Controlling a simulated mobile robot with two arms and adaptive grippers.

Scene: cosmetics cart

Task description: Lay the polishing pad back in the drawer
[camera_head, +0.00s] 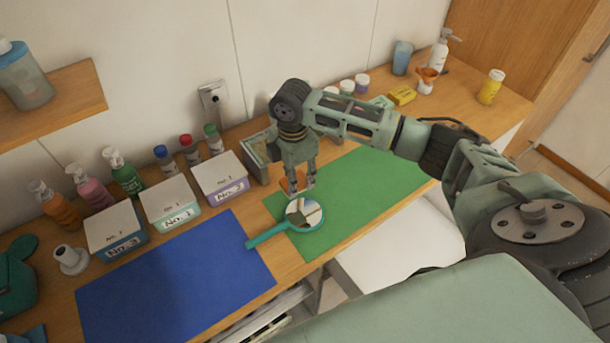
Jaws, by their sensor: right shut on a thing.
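My right gripper (299,185) points down over the far left part of the green mat (370,188). It is shut on a small orange piece (288,186), which looks like the polishing pad; the fingers partly hide it. The piece is just beyond the round teal hand mirror (304,214); whether it touches the mat I cannot tell. A small grey-green open-topped box or drawer (256,161) stands behind and left of the gripper, against the wall side, partly hidden by my arm. My left gripper is not in view.
Lidded boxes (170,201) and pump bottles (126,174) stand left of the gripper. A blue mat (175,285) lies front left. Jars (361,84), a yellow block (402,96) and an orange-topped item (427,78) stand at the back right. Shelving shows below the table's front edge.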

